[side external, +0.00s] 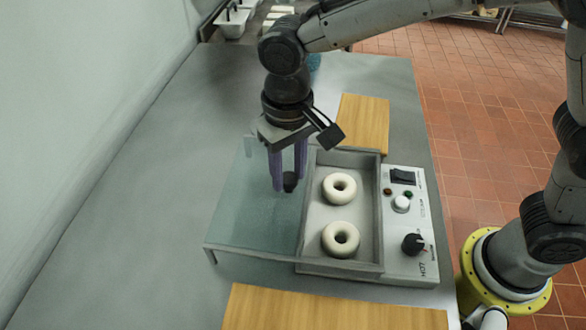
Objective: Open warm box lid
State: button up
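The warm box (368,249) stands on the grey counter, and its tray is uncovered. Two pale bagels lie in it, a rear bagel (328,188) and a front bagel (329,247). The clear glass lid (238,225) lies to the left of the tray, roughly level, with its right edge by the tray's left wall. A black knob (290,183) stands on the lid near that edge. My gripper (288,181) points down, with its purple fingers on either side of the knob. The knob fills the gap between the fingertips, so the gripper looks shut on it.
The control panel (418,222) with knobs and a switch is on the box's right. One wooden board (364,120) lies behind the box, another (330,312) in front. A wall runs along the left. The counter left of the lid is clear.

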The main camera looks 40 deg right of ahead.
jog(key=o, duration=0.4)
notch_tip(320, 180, up, 14)
jog(key=shift+f, duration=0.1)
dwell(0.5)
jog(key=shift+d, duration=0.1)
